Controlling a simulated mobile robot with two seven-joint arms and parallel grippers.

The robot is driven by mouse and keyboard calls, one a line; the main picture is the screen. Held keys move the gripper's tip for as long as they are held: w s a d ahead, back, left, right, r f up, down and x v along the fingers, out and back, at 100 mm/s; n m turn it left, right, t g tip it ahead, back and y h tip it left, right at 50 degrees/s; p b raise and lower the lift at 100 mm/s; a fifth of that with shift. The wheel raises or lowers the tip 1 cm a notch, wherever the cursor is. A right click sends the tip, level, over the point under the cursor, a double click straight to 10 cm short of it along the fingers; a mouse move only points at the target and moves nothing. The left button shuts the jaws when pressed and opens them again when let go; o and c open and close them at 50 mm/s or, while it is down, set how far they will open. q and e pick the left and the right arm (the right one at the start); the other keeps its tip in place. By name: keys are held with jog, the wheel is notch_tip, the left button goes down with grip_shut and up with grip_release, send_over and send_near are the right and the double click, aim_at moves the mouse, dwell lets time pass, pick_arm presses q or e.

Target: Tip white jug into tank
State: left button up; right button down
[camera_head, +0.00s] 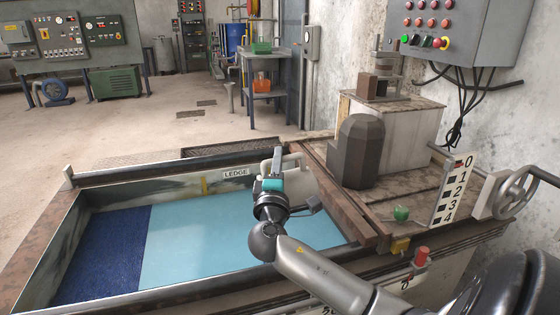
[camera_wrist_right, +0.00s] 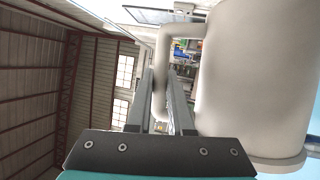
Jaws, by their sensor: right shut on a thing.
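The white jug (camera_head: 299,186) is held over the right part of the tank (camera_head: 183,292), near its right edge. My right gripper (camera_head: 277,157) is shut on the jug's handle, which shows between the fingers in the wrist view (camera_wrist_right: 162,95). The jug's pale body (camera_wrist_right: 258,75) fills the right of that view. It looks strongly tilted, with the handle uppermost. My gripper and wrist hide part of it in the head view, and its mouth cannot be made out. The tank holds a light blue area and a dark blue area at left. My left gripper is out of view.
A dark faceted block (camera_head: 358,152) stands on the ledge right of the tank. A green round object (camera_head: 401,213), a numbered scale (camera_head: 449,192) and a handwheel (camera_head: 516,194) are further right. A "LEDGE" label (camera_head: 236,173) is on the tank's far wall. The tank's left part is clear.

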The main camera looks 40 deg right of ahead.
jog(key=shift+a+r, duration=0.1)
jog(key=shift+w+a+r+n+t, duration=0.1)
jog(key=shift+w+a+n+t, duration=0.15)
jog(key=shift+a+n, duration=0.25)
jog(key=shift+w+a+r+n+t, duration=0.1)
jog(key=shift+w+a+n+t, duration=0.15)
jog(key=shift+a+n, duration=0.2)
jog(key=shift+d+f, duration=0.1)
dwell(1.2)
